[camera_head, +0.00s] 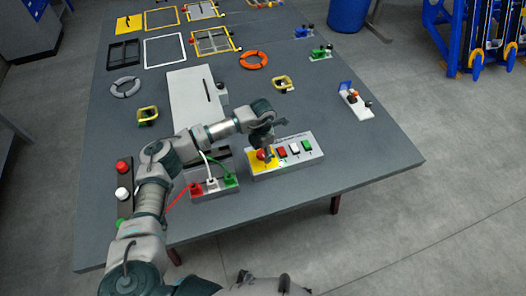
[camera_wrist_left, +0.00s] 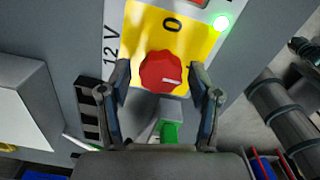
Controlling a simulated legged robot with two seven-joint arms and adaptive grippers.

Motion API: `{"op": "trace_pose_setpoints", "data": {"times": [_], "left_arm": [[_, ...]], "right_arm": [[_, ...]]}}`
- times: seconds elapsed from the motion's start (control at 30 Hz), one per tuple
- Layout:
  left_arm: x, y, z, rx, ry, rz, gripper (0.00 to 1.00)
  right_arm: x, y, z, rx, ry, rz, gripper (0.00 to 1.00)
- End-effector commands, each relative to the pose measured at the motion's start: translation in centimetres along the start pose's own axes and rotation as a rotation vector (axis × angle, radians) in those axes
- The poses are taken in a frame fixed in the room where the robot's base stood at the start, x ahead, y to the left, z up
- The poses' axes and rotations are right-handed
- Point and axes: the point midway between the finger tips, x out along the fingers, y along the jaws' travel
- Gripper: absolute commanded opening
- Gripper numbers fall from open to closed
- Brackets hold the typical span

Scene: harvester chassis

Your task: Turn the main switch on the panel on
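The panel (camera_head: 290,158) is a light box near the table's front edge, with a yellow plate and red, white and green buttons. The main switch is a red round knob (camera_head: 264,154) on the yellow plate; it also shows in the left wrist view (camera_wrist_left: 161,68). Its white mark points roughly right in that view. An "O" and "12 V" are printed nearby, and a green light (camera_wrist_left: 221,23) is lit. My left gripper (camera_head: 266,142) is over the knob, open, with one finger on each side and small gaps visible. My right gripper does not show.
A box with red, white and green plugs and cables (camera_head: 213,187) stands just left of the panel. A strip with red and white buttons (camera_head: 123,183) lies farther left. Orange and grey rings, handles and frames lie farther back. The table right of the panel is clear.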

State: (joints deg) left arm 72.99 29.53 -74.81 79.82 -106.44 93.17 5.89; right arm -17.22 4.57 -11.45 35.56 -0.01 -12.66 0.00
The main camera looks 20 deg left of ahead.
Motion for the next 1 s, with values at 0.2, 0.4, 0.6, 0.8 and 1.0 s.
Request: {"op": "trace_pose_setpoints", "data": {"times": [0.2, 0.4, 0.6, 0.8, 1.0], "left_arm": [[0.0, 0.0, 0.0, -0.001, -0.001, -0.001, 0.71], [-0.8, 0.0, 0.1, -0.001, -0.003, 0.000, 0.71], [-4.8, 0.1, 0.1, 0.000, -0.005, 0.002, 0.71], [-9.0, 0.1, 0.1, -0.001, -0.003, 0.000, 0.71], [-11.4, 0.1, 0.1, -0.001, 0.000, -0.001, 0.71]], "right_arm": [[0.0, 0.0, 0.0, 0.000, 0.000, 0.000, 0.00], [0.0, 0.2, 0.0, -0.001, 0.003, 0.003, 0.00], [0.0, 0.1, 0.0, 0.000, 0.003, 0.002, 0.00], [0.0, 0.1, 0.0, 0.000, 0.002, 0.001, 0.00], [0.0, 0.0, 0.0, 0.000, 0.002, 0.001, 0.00]]}}
